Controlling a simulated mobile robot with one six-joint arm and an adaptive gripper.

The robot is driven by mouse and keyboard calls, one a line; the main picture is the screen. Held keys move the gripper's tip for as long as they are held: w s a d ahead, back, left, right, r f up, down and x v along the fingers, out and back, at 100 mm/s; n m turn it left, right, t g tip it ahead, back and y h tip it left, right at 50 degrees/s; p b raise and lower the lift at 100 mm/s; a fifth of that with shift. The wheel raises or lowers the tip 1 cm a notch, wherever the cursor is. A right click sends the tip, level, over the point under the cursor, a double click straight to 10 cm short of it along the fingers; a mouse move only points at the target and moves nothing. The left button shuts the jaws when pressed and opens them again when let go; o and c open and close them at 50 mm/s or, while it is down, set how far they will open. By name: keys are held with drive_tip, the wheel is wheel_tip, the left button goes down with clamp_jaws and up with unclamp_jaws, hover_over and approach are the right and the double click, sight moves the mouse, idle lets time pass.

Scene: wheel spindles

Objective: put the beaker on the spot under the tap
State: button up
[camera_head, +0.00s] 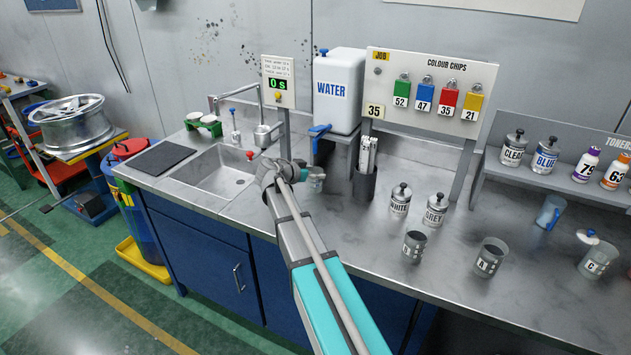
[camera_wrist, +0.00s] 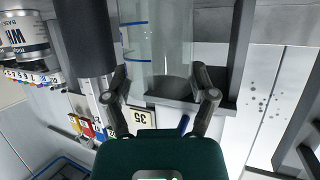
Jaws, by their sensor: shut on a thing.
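My gripper (camera_wrist: 162,95) is shut on a clear beaker (camera_wrist: 157,40) with blue lines; its fingers sit on either side of the glass in the wrist view. In the head view my gripper (camera_head: 305,176) is over the counter beside the sink, and only a small part of the beaker (camera_head: 317,182) shows. The blue tap (camera_head: 320,130) sticks out from the white WATER container (camera_head: 340,90), above and close to the gripper. The spot under the tap is not clearly visible. I cannot tell whether the beaker touches the counter.
A dark holder with sticks (camera_head: 366,180) stands right of the gripper, and the sink (camera_head: 215,172) lies left. WHITE (camera_head: 400,200) and GREY (camera_head: 435,212) tins and cups B (camera_head: 414,247) and A (camera_head: 490,258) stand on the right counter. The front counter by the arm is clear.

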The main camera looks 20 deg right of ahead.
drive_tip(key=shift+f+b, duration=0.4)
drive_tip(key=shift+f, duration=0.35)
drive_tip(key=shift+f, duration=0.1)
drive_tip(key=o, duration=0.8)
drive_tip(key=shift+r, duration=0.2)
drive_tip(key=shift+p+v, duration=2.3)
drive_tip(key=shift+v, duration=3.7)
drive_tip(key=shift+w, duration=0.1)
